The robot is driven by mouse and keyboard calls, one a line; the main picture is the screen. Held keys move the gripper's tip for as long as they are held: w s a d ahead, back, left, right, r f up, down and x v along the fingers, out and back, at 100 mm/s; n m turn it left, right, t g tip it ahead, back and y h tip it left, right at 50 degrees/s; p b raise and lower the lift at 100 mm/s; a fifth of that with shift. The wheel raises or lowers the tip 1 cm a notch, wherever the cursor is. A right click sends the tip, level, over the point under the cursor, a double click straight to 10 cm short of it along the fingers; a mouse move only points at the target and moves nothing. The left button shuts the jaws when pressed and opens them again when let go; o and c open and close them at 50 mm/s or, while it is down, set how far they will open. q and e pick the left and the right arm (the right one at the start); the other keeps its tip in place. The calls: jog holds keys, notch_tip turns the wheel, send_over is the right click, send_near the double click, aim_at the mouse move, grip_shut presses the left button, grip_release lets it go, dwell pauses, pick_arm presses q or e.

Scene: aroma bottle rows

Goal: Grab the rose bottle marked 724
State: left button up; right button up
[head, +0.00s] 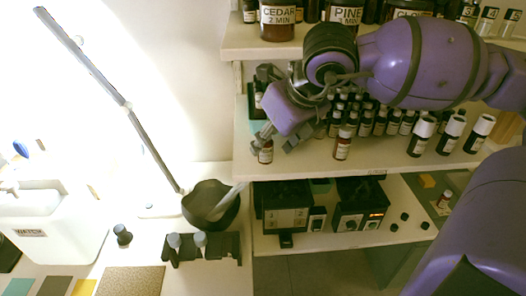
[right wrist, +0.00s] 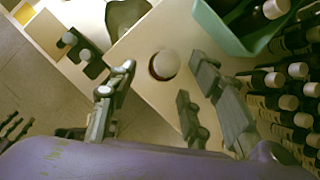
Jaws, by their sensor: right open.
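A small brown bottle (head: 265,154) with a pale label stands alone near the front left edge of the middle shelf. Its marking is too small to read. My right gripper (head: 279,141) is just above it, pointing down, open. In the right wrist view the round pale cap (right wrist: 166,64) of this bottle shows between the spread fingers of my right gripper (right wrist: 160,88), with a gap on both sides. A second brown bottle (head: 343,145) stands apart to the right, its label also unreadable.
Dense bottle rows (right wrist: 285,95) stand right of the fingers in the right wrist view, near a teal tray (right wrist: 225,31). White-capped bottles (head: 451,134) stand on the shelf's right. The upper shelf holds a CEDAR jar (head: 278,18). A dark bowl (head: 210,203) stands lower left.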

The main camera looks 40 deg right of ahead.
aim_at(269, 144)
jog(key=b+x, duration=0.1)
jog(key=x, duration=0.2)
jog(key=shift+f, duration=0.1)
grip_shut()
dwell(0.4)
